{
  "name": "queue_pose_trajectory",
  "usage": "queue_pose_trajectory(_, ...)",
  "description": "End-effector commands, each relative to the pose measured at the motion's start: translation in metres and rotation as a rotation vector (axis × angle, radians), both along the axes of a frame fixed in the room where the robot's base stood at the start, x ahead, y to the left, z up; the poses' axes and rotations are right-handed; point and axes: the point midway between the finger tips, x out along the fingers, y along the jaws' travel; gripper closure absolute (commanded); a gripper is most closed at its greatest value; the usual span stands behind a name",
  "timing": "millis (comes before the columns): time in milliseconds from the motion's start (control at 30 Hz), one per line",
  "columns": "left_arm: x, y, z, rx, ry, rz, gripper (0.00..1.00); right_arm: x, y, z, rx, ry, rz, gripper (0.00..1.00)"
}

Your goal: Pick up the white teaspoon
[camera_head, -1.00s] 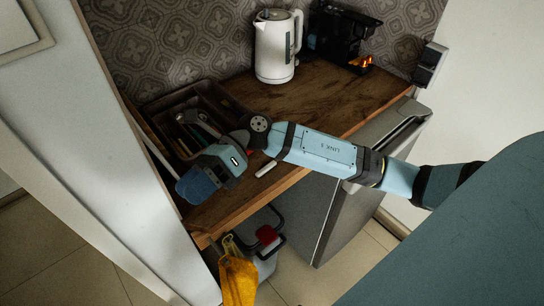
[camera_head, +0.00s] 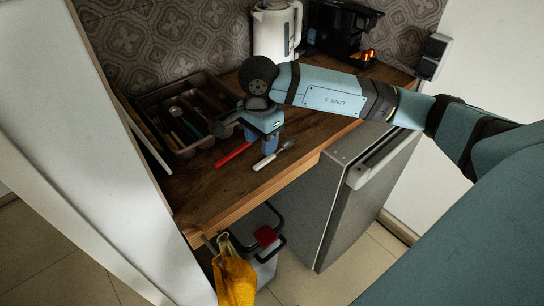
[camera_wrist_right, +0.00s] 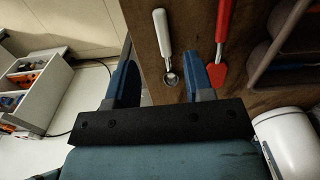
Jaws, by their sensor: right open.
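The white teaspoon (camera_head: 266,162) lies on the wooden counter near its front edge, its white handle toward the front left and its metal bowl toward the back right. In the right wrist view the teaspoon (camera_wrist_right: 162,36) appears between the two fingers, bowl nearest the wrist. My right gripper (camera_head: 270,147) is above the counter and just behind the spoon, pointing down. It is open and empty in the wrist view (camera_wrist_right: 160,55); the gap in height to the spoon is hard to judge. My left gripper is not in view.
A red utensil (camera_head: 233,154) lies left of the spoon, close to the right finger in the wrist view. A brown cutlery tray (camera_head: 203,143) stands behind it. A white kettle (camera_head: 273,32) and black coffee machine (camera_head: 341,28) stand at the back.

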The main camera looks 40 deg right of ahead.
Motion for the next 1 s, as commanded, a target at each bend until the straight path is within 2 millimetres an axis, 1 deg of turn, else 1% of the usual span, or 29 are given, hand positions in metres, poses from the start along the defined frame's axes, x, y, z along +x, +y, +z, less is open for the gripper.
queue_pose_trajectory(33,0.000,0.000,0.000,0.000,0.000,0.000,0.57,0.000,0.000,-0.008,0.002,0.002,-0.001,0.52)
queue_pose_trajectory(100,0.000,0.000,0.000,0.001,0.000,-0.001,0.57,0.000,0.000,-0.014,0.001,0.001,-0.001,0.52)
queue_pose_trajectory(267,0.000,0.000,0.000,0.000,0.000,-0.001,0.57,0.000,0.000,-0.021,0.002,0.000,-0.001,0.52)
queue_pose_trajectory(367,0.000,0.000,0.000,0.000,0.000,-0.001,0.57,0.001,0.000,-0.030,0.003,0.001,-0.001,0.52)
queue_pose_trajectory(600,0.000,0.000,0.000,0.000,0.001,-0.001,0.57,0.002,0.000,-0.065,0.002,0.002,-0.002,0.52)
queue_pose_trajectory(700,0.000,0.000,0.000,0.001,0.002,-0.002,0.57,0.003,0.000,-0.070,0.003,0.000,-0.001,0.52)
queue_pose_trajectory(867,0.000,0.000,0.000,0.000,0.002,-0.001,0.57,0.003,0.000,-0.070,0.003,-0.001,-0.001,0.52)
queue_pose_trajectory(900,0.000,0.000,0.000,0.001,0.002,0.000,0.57,0.003,0.000,-0.070,0.003,-0.001,-0.001,0.61)
queue_pose_trajectory(967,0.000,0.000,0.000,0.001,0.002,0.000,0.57,0.003,0.000,-0.070,0.002,-0.001,-0.001,0.75)
queue_pose_trajectory(1000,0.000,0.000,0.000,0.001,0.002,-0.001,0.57,0.003,0.000,-0.070,0.002,-0.001,-0.001,0.84)
